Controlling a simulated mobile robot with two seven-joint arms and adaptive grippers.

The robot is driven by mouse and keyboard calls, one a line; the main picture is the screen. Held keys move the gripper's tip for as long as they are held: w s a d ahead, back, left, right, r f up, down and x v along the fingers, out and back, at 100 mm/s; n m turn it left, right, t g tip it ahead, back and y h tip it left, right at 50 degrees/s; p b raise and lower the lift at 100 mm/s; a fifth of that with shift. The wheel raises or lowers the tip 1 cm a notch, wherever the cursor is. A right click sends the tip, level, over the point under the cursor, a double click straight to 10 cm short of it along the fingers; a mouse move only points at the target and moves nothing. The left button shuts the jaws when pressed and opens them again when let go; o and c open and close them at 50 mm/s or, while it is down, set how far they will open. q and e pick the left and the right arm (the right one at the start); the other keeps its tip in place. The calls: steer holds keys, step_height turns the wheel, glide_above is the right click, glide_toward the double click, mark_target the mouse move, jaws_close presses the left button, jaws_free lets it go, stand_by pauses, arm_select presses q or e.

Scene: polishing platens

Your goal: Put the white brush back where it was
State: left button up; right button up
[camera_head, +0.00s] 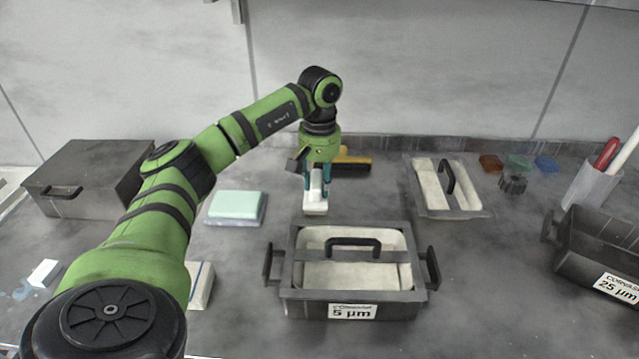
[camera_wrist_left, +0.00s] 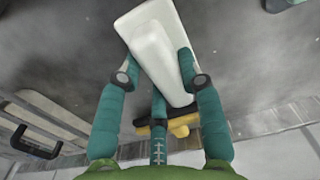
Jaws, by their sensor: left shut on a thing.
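The white brush (camera_head: 315,199) is a pale block with a raised handle. My left gripper (camera_head: 318,186) is shut on it from above, near the middle of the counter, behind the 5 µm box. In the left wrist view, the teal fingers of the left gripper (camera_wrist_left: 160,85) close around the handle of the white brush (camera_wrist_left: 150,30). I cannot tell whether the brush touches the counter. A yellow and black brush (camera_head: 350,163) lies just behind the gripper; it also shows in the left wrist view (camera_wrist_left: 178,128). My right gripper is not in view.
The 5 µm box (camera_head: 390,309) stands in front, with a handled plate across it. A pale green block (camera_head: 235,204) lies left. A handled tray (camera_head: 455,213) stands right, near coloured pieces (camera_head: 518,162) and a white cup (camera_head: 590,187). The 25 µm box (camera_head: 590,255) is far right; a dark lidded box (camera_head: 90,165) is far left.

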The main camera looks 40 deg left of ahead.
mark_target(320, 179)
arm_select(q)
steer(key=shift+f, duration=0.45)
steer(key=shift+f, duration=0.15)
steer(key=o, duration=1.1)
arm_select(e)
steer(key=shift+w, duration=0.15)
arm_select(q)
step_height(320, 179, up, 10)
steer(key=shift+r+p, duration=0.1)
steer(key=shift+p, duration=0.25)
steer(key=shift+r+p, duration=0.45)
steer(key=shift+r, duration=0.6)
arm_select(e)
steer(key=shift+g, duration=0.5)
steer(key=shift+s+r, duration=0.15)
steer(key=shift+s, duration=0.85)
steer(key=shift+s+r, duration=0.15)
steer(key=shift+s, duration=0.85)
